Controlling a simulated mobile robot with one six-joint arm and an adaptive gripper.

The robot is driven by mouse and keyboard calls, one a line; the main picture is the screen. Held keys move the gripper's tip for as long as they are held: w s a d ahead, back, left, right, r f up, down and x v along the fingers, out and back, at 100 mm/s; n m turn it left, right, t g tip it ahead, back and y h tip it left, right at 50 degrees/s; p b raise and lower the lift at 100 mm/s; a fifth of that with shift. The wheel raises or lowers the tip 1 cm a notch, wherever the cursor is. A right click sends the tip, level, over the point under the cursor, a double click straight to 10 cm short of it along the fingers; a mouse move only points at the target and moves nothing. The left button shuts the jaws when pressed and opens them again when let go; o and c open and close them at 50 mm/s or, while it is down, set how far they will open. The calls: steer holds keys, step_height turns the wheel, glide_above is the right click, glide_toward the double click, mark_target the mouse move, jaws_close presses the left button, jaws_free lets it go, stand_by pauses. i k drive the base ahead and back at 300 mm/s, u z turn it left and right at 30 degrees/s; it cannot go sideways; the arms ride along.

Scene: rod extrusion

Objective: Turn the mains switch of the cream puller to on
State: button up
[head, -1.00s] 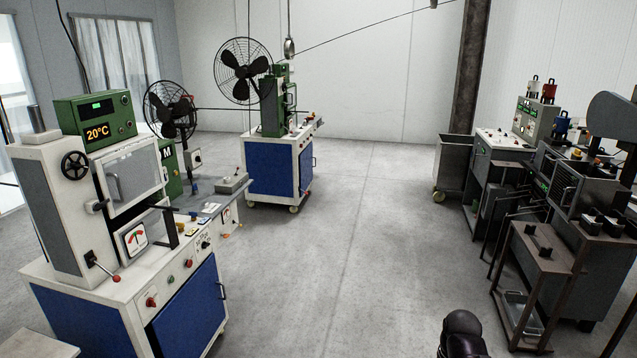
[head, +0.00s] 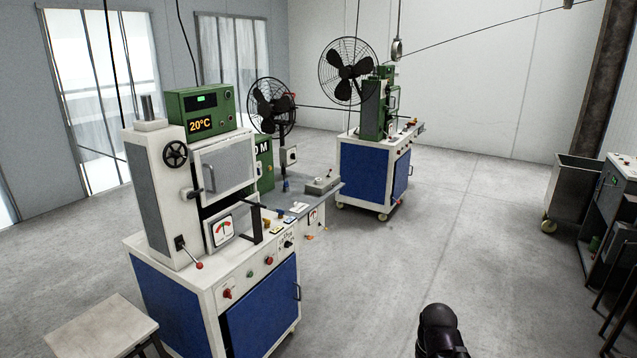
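A cream machine with blue doors (head: 263,310), which I take to be the cream puller, stands at the left in the head view. It carries a green box with a 20°C display (head: 200,112), a handwheel and a dial gauge. A red rotary knob (head: 227,293) sits at the left of its front panel, with smaller red and green buttons to the right. I cannot read which is the mains switch or its position. A dark rounded part of my arm shows at the bottom, well right of the machine. My gripper is not in view.
A second cream and blue machine (head: 372,175) with a fan (head: 347,71) stands farther back. A pale stool (head: 95,328) is at the lower left. A grey bin (head: 573,190) and dark machines line the right. The floor between is clear.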

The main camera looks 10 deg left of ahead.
mark_target(227, 293)
steer(key=u, duration=0.7)
steer(key=i, duration=0.95)
steer(key=u, duration=0.5)
